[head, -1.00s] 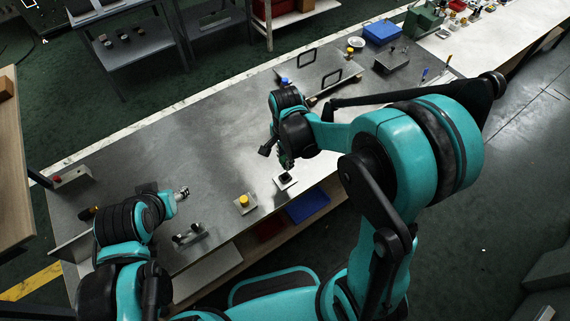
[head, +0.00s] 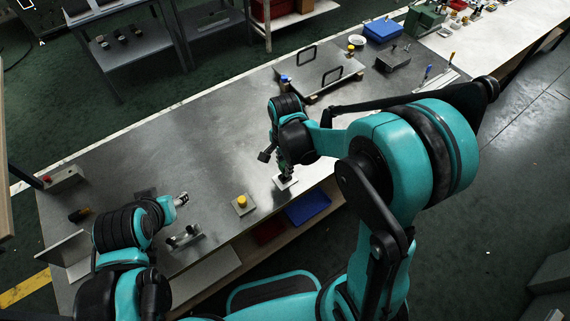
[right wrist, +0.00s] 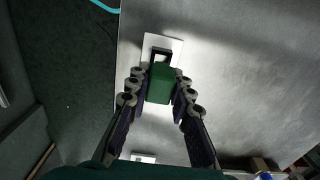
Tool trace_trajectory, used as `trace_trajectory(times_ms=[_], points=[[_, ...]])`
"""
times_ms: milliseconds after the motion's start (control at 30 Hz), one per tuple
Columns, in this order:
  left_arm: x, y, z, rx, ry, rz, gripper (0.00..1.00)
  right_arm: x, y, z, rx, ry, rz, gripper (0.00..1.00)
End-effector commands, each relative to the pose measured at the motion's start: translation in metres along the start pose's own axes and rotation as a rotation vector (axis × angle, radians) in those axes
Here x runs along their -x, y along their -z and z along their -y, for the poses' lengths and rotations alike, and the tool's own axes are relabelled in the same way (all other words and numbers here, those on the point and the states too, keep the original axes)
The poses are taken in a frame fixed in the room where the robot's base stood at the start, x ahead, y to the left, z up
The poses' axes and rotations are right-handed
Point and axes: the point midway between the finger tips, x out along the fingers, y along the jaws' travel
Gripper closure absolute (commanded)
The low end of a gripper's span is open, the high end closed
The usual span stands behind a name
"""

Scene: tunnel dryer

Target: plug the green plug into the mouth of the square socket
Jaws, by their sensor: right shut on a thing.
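The green plug (right wrist: 161,84) is gripped between the two fingers of my right gripper (right wrist: 160,92), seen in the right wrist view. The black square socket (right wrist: 160,54) stands on a white plate (right wrist: 173,43). The plug covers much of the socket in this view, and I cannot tell whether its tip is inside the mouth. In the head view my right gripper (head: 286,173) is right over the white plate (head: 287,184), and its fingers hide the plug. My left gripper (head: 182,200) is far to the left, above the table, its fingers too small to read.
A yellow-topped block (head: 242,204) and a grey bracket (head: 186,238) stand left of the plate on the steel table (head: 170,145). A panel with two black handles (head: 322,80) lies behind. A blue bin (head: 307,207) is below the front edge.

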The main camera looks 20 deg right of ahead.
Motion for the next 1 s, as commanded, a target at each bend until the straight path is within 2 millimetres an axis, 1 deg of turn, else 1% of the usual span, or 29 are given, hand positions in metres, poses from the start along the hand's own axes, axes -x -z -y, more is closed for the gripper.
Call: trace_trajectory(times_ms=[33,200,1000], points=[[-0.0052,-0.0037,0.0,0.0,0.0,0.0,0.54,-0.007,0.0,0.0001,0.0,0.0,0.0,1.0],[-0.0087,-0.0061,0.0,0.0,0.0,0.0,0.54,-0.0123,0.0,0.0,0.0,0.0,0.0,1.0],[-0.0093,-0.0066,0.0,0.0,0.0,0.0,0.54,-0.0117,0.0,-0.0001,0.0,0.0,0.0,1.0]])
